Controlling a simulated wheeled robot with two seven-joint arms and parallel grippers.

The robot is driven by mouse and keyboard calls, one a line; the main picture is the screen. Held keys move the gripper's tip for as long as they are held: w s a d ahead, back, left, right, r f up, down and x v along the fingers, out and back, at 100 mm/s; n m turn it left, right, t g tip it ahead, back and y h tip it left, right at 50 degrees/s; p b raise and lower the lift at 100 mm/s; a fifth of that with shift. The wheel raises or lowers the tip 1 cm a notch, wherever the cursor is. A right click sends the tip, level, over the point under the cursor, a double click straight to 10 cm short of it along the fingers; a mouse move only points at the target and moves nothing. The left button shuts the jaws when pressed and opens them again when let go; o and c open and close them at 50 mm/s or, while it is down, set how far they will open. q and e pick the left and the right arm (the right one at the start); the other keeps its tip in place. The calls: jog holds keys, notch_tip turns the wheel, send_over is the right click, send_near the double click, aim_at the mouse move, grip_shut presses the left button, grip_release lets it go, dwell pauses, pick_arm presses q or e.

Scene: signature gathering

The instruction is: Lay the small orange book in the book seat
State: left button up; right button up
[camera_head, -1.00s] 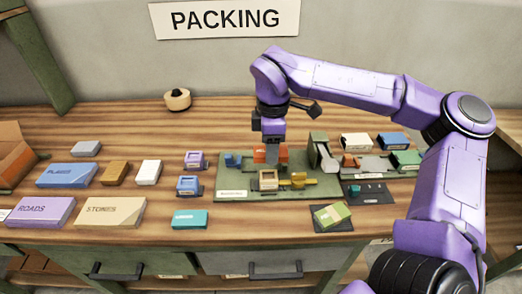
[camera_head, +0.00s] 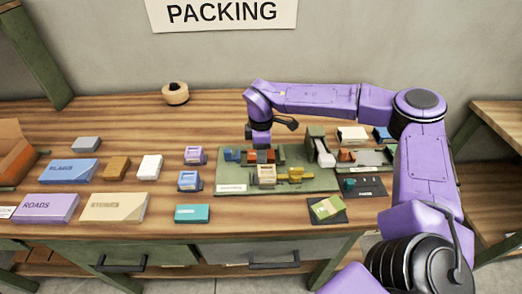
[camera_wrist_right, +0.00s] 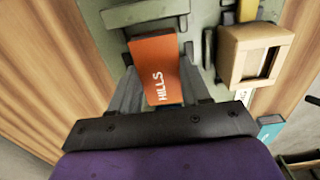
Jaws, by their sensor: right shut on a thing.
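The small orange book (camera_wrist_right: 159,72), lettered HILLS, is between the jaws of my right gripper (camera_wrist_right: 160,85) in the right wrist view. The gripper is shut on it. In the head view the book (camera_head: 262,156) shows under the right gripper (camera_head: 261,147), over the back of the green board (camera_head: 225,180). Raised dark green bars (camera_wrist_right: 145,13) stand on the board around the book in the right wrist view; I take these as the book seat. I cannot tell whether the book rests on the board. My left gripper is not in view.
A tan open-fronted box (camera_head: 266,173) and a yellow piece (camera_head: 295,174) stand on the board in front of the book. A grey-green holder (camera_head: 319,146) stands at its right. Several books and boxes lie to the left. A teal box (camera_head: 192,213) lies in front.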

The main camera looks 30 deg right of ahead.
jog(key=o, duration=1)
jog(key=shift+o, duration=0.2)
jog(key=shift+r, duration=0.15)
notch_tip(320, 180, up, 12)
jog(key=b, duration=0.1)
